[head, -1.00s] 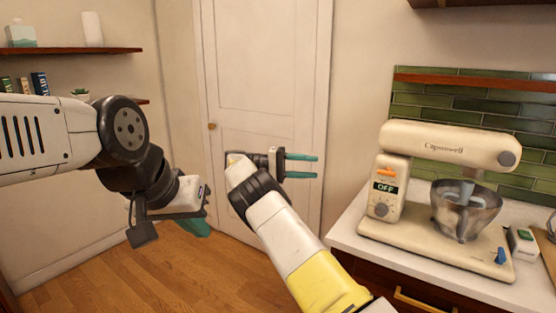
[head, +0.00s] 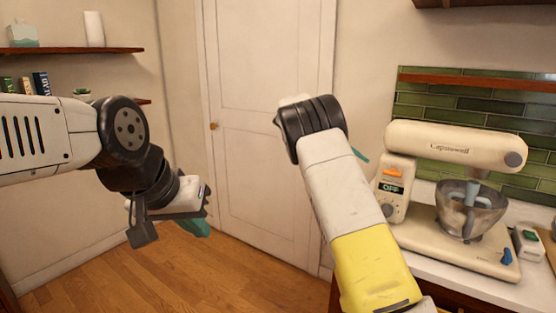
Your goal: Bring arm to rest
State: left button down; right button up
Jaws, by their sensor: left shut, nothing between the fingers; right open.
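My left arm comes in from the left, and my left gripper (head: 196,226) points down and to the right over the floor. Its teal fingers are together and hold nothing. My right arm rises from the bottom right, with a yellow band and a black wrist joint in front of the door. My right gripper (head: 361,157) is mostly hidden behind that wrist. Only a teal fingertip shows at the right side of it, left of the mixer.
A cream stand mixer (head: 450,151) with a metal bowl (head: 470,216) stands on the white counter (head: 432,260) at right, near my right arm. A white door (head: 258,95) is behind. Wall shelves (head: 75,50) are at left. The wooden floor (head: 130,285) is clear.

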jog(key=s+d+r+n+t+y, duration=0.1)
jog(key=s+d+t+y, duration=0.2)
jog(key=s+y, duration=0.65)
jog(key=s+a+t+y, duration=0.2)
jog(key=s+a, duration=0.4)
jog(key=s, duration=0.5)
jog(key=s+a+t+y, duration=0.2)
jog(key=s+a+t, duration=0.2)
jog(key=s, duration=0.8)
jog(key=shift+s+a+t, duration=0.25)
jog(key=shift+a+t, duration=0.15)
jog(key=shift+a, duration=0.5)
